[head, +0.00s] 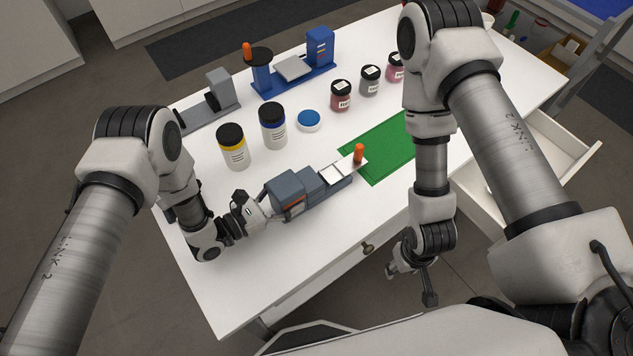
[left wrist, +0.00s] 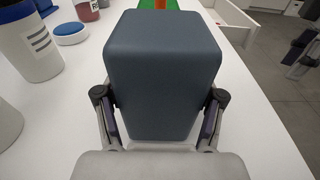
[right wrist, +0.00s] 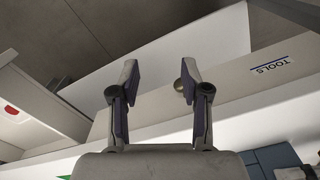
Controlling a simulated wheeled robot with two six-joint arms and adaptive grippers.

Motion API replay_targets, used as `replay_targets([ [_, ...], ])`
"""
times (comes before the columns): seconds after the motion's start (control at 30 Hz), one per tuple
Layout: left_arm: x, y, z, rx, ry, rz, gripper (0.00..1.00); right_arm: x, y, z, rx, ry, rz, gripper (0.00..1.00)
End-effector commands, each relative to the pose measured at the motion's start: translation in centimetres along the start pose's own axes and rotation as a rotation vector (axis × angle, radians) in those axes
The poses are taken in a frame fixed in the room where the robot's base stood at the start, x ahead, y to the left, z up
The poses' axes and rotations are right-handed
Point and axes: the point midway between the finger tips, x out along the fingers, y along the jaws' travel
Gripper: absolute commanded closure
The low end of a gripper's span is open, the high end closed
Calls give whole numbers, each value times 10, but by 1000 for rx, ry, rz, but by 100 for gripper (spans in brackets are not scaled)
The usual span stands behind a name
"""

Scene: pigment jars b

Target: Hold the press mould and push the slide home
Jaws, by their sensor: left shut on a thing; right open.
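The press mould (head: 287,194) is a blue-grey block lying on the white table near its front edge. Its pale metal slide (head: 334,173) sticks out of the right end and bears an upright orange knob (head: 358,153). My left gripper (head: 268,209) is shut on the mould's left end; in the left wrist view, its fingers (left wrist: 158,118) press both sides of the block (left wrist: 163,65), which hides the slide. My right gripper (head: 411,272) is open and empty, off the table's front edge; its spread fingers (right wrist: 158,80) show in the right wrist view.
A green mat (head: 376,150) lies beyond the knob. Yellow-banded (head: 233,147) and blue-banded (head: 273,126) jars, a blue lid (head: 309,120) and small pigment jars (head: 341,96) stand behind the mould. A blue stand (head: 293,77) is at the back. An open drawer (head: 525,160) juts out at right.

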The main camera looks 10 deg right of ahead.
Motion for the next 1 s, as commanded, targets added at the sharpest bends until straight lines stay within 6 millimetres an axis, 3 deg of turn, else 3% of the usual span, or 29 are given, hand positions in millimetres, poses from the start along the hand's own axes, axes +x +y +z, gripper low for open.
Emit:
replay_targets([
  [0.03,-1,-4,-7,-10,15,-4,84,1,0,0,0,0,0,53],
  [0.37,-1,-5,-7,-11,15,-5,84,2,1,-2,-2,-3,6,51],
  [0.57,-1,-5,-7,-12,15,-6,84,0,12,-36,-15,-62,69,51],
  [0.67,-1,-5,-7,-12,16,-6,84,-8,10,-65,-8,-121,70,51],
  [0.73,-1,-5,-7,-12,16,-6,84,-21,0,-97,-56,-137,29,51],
  [0.8,-1,-6,-7,-12,16,-6,84,-45,-13,-154,-332,-84,-21,51],
  [0.9,-1,-6,-7,-12,15,-6,84,-90,-24,-219,-685,-31,-42,51],
  [1.0,-1,-6,-7,-12,16,-6,84,-135,-29,-263,-967,-3,-24,51],
])
